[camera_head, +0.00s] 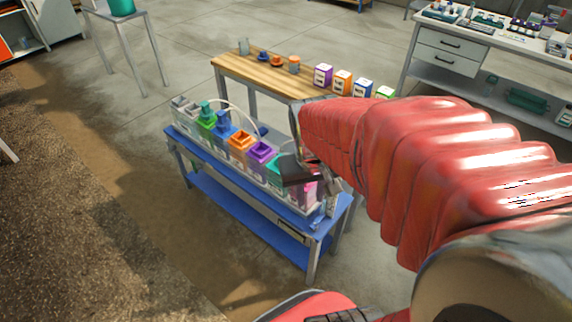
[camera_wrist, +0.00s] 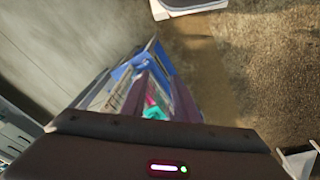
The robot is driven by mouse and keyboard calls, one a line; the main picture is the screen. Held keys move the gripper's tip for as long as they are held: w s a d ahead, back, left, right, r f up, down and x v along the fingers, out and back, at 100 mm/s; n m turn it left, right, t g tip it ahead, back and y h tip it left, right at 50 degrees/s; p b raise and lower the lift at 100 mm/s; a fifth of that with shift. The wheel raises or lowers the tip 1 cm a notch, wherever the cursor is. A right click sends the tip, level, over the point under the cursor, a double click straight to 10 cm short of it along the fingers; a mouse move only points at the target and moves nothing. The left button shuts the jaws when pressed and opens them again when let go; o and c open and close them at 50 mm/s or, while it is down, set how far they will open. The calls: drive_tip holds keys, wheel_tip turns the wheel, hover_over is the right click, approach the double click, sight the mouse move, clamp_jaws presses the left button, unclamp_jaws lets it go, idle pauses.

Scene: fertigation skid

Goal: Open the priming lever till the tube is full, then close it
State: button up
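The fertigation skid (camera_head: 225,164) stands on a blue bench, with a row of coloured square-topped units. A pale curved tube (camera_head: 240,112) arches over its back; I cannot tell how full it is. My gripper (camera_head: 292,176) is above the skid's right end, close to the teal and pink units, and hides part of them. In the wrist view my gripper (camera_wrist: 160,93) points down at the skid, its two dark fingers apart, with teal (camera_wrist: 154,113) and pink parts visible between them. I cannot make out the priming lever; no held object shows.
A wooden table (camera_head: 250,72) behind the skid carries cups and several coloured boxes (camera_head: 342,82). A white drawer bench (camera_head: 452,50) stands at the back right. A small stand with a green container (camera_head: 121,6) is at the back left. The floor left of the skid is clear.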

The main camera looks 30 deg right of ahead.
drive_tip(key=d+f+m+g+h, duration=0.1)
drive_tip(key=d+f+m, duration=0.1)
drive_tip(key=d+f, duration=0.85)
drive_tip(key=d+f+m+g, duration=0.1)
drive_tip(key=d+f, duration=0.7)
drive_tip(key=d, duration=0.6)
drive_tip(key=s+d+f+m+t, duration=0.15)
drive_tip(key=d+f, duration=0.25)
drive_tip(key=f, duration=0.6)
drive_tip(key=s+d+f+m+t, duration=0.1)
drive_tip(key=s+d+f+t, duration=0.15)
drive_tip(key=f, duration=0.75)
drive_tip(key=s+d+f+m+t, duration=0.15)
drive_tip(key=d+f, duration=0.35)
drive_tip(key=f, duration=0.6)
drive_tip(key=w+a+f+m+t+y, duration=0.1)
drive_tip(key=w+a+f+t+y, duration=0.25)
drive_tip(key=w+a+t, duration=0.4)
drive_tip(key=a+r+m+t+y, duration=0.2)
drive_tip(key=a+r+t+y, duration=0.2)
drive_tip(key=r, duration=0.6)
drive_tip(key=shift+s+a+r+t+y, duration=0.25)
drive_tip(key=shift+s+a+y, duration=0.25)
drive_tip(key=shift+a, duration=0.55)
